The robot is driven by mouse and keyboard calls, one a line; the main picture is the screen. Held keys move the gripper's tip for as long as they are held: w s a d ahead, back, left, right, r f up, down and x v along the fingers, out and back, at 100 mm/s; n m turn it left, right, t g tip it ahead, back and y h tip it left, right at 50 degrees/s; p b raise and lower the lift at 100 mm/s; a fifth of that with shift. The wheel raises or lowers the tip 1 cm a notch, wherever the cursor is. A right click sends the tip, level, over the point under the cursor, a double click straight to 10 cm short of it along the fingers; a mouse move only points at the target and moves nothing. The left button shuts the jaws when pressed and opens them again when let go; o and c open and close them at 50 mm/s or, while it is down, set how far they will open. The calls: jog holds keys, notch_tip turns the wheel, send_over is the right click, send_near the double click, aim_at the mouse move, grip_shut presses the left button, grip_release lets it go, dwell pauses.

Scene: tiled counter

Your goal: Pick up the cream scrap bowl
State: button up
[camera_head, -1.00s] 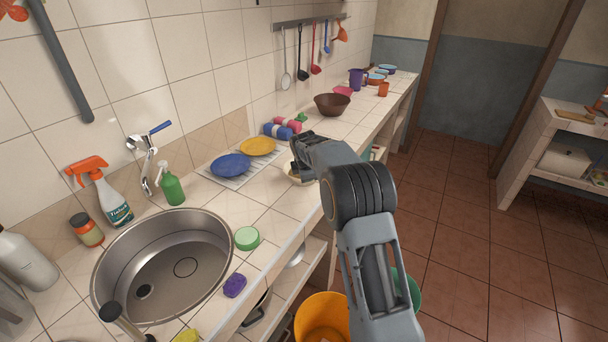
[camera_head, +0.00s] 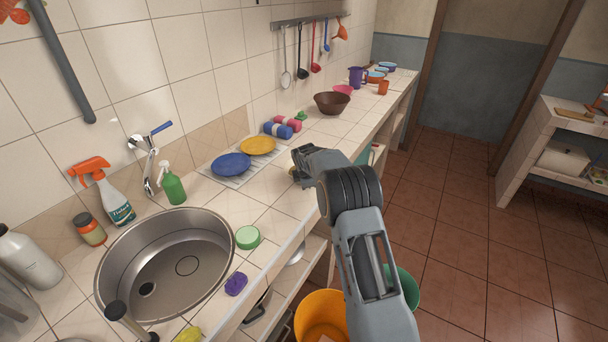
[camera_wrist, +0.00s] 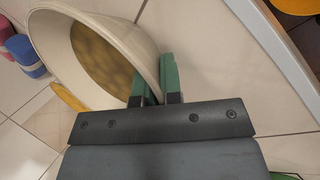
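The cream scrap bowl (camera_wrist: 112,28) fills the upper left of the wrist view, tilted in the picture, with a yellowish-brown area inside it. My gripper (camera_wrist: 155,82) has its green fingers on both sides of the bowl's near wall, one inside and one outside, close together on the rim. In the head view my gripper (camera_head: 298,168) is over the counter's front part, right of the plates. There the bowl is almost wholly hidden by my arm, so its height above the counter is hard to tell.
A blue plate (camera_head: 231,164) and a yellow plate (camera_head: 257,146) lie on a rack left of my gripper. Blue and pink rolls (camera_head: 280,129) and a brown bowl (camera_head: 331,103) are behind. The sink (camera_head: 170,265) is at front left. An orange bucket (camera_head: 320,316) stands below the counter edge.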

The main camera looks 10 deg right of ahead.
grip_shut()
jog(key=shift+r, duration=0.5)
notch_tip(320, 180, up, 2)
jog(key=shift+r, duration=0.2)
jog(key=s+a+r+b, duration=0.3)
jog(key=s+r, duration=0.6)
jog(key=s, duration=0.4)
jog(key=shift+s+a+r+b, duration=0.25)
jog(key=shift+s+r+b, duration=0.05)
jog(key=shift+b, duration=0.25)
